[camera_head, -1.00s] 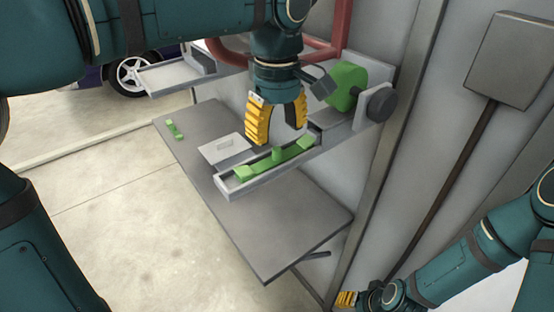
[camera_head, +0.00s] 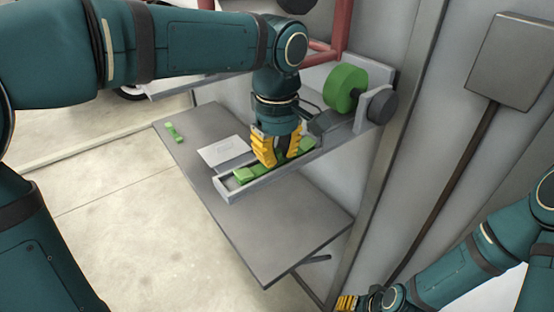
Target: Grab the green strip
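The green strip (camera_head: 246,175) lies in a narrow grey channel (camera_head: 235,192) that juts out above the table. Its left end and a part to the right show; its middle is hidden by my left gripper (camera_head: 280,159). The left gripper points down, with its yellow-padded fingers at the middle of the strip. A dark gap shows between the fingers, but the fingertips are hidden, so I cannot tell whether they grip it. My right gripper (camera_head: 346,302) is small at the bottom edge, away from the strip; its opening is unclear.
A green wheel (camera_head: 345,88) with a dark knob (camera_head: 381,105) stands at the channel's right end. A grey table (camera_head: 275,225) lies below, bearing a pale plate (camera_head: 222,150) and a small green piece (camera_head: 174,133). A red frame and wall panels stand behind.

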